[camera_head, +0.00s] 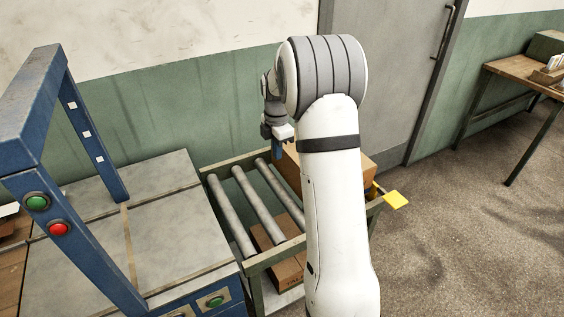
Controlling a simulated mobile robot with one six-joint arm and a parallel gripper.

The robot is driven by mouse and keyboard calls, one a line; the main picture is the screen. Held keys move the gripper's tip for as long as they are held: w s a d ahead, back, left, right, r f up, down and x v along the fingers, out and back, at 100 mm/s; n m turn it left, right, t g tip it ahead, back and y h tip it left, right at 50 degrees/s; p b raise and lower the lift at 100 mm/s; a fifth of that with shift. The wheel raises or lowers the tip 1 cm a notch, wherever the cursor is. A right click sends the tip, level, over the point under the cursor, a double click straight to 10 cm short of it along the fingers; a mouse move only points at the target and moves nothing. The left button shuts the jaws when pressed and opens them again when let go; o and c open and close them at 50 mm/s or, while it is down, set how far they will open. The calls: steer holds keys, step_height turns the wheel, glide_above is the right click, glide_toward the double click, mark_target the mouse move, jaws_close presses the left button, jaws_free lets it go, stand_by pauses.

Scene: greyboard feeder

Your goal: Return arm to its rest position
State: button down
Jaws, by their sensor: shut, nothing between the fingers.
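My arm (335,215) rises from the bottom of the head view and bends at a grey-banded joint near the top. My gripper (281,146) hangs to the left of that joint, pointing down above the roller conveyor (228,257). It is small and partly covered by its own wrist, but it appears shut and empty. A cardboard box (290,167) stands behind my arm at the conveyor's far end, partly hidden. More cardboard (288,272) shows below the rollers.
A blue-framed machine (42,115) with green and red buttons stands at left over a grey table (170,245). A yellow plate (396,200) juts out right of the conveyor. A wooden table (520,68) stands far right. The floor (450,240) at right is clear.

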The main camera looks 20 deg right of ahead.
steer(key=s+a+r+m, duration=0.5)
steer(key=s+r, duration=0.3)
steer(key=r, duration=0.2)
steer(key=s+a+m+t, duration=0.1)
steer(key=s+a+m, duration=0.2)
steer(key=s+m, duration=0.4)
steer(key=s+a+f+m+t, duration=0.1)
steer(key=s+a+m, duration=0.2)
steer(key=s+m, duration=0.4)
steer(key=s, duration=0.8)
steer(key=shift+s+t, duration=0.4)
steer(key=shift+a+f, duration=0.1)
steer(key=shift+a, duration=0.05)
